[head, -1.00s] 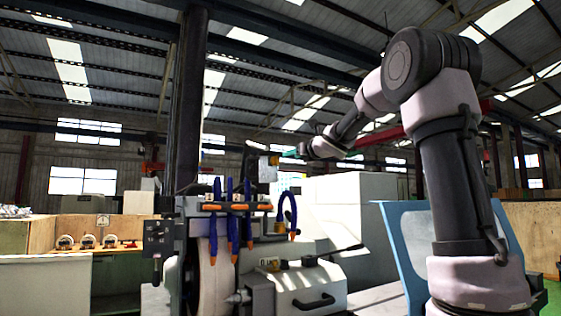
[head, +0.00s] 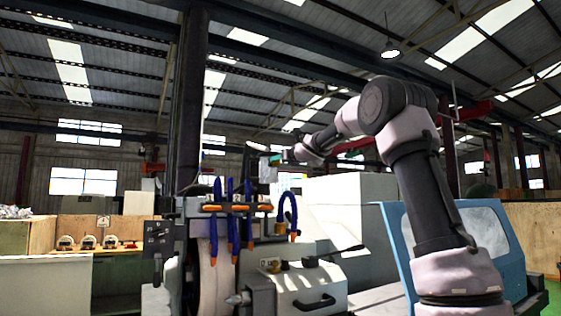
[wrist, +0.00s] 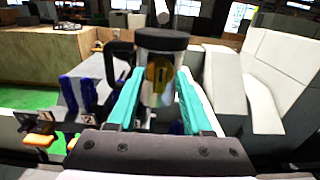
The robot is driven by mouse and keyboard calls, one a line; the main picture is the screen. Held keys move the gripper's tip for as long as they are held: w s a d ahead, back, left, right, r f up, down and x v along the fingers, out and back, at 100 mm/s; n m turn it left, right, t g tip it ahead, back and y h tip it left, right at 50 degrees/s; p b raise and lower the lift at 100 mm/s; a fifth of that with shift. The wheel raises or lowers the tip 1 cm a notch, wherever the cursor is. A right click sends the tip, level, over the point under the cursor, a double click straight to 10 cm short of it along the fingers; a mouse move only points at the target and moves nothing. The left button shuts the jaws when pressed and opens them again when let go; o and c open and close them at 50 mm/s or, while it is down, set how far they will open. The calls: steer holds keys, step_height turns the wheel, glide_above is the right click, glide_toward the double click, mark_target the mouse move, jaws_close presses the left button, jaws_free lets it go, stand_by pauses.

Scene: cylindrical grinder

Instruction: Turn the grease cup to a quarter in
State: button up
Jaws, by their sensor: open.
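In the wrist view, a short upright cylinder with a black cap, pale body and brass-coloured front piece, which looks like the grease cup (wrist: 162,40), stands between the fingers of my gripper (wrist: 160,76). The teal fingers are open, one on each side of it. I cannot tell whether either finger touches it. Its lower part is hard to make out between the fingers. In the head view my gripper (head: 276,157) is small, at the top of the grinder (head: 310,285), and the cup cannot be made out clearly there.
Blue coolant hoses with orange tips (head: 232,215) stand just below and left of my gripper. A black curved handle (wrist: 116,60) is close left of the cup in the wrist view. A pale machine housing (wrist: 225,85) is to the right.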

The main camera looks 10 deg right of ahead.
jaws_close()
steer(key=shift+d+f+m, duration=0.1)
steer(key=shift+f+m, duration=0.05)
steer(key=shift+m, duration=4.25)
steer(key=shift+d+f+m, duration=0.1)
steer(key=shift+m, duration=4.3)
